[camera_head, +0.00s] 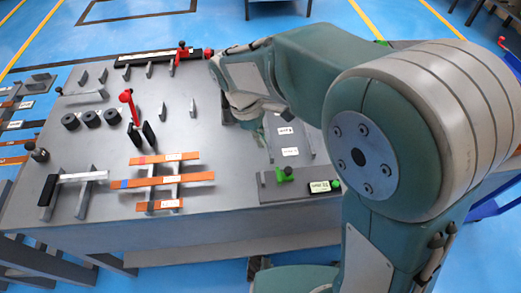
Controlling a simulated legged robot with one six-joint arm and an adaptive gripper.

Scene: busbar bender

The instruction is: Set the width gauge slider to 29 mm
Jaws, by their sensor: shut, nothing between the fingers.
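A dark bar with a pale scale strip (145,58) lies along the back edge of the grey bench top. A red knob (208,53) shows just right of the bar, beside my arm. My arm reaches in from the right and folds down over the bench's right half. My gripper's fingers are hidden behind the wrist, so I cannot see how close they are to the slider.
Orange bars (165,181) lie on supports at the front. Black rollers (90,119) and a red-handled lever (128,98) stand at the left and middle. A green knob (285,174) and a small display (320,187) sit at the front right.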

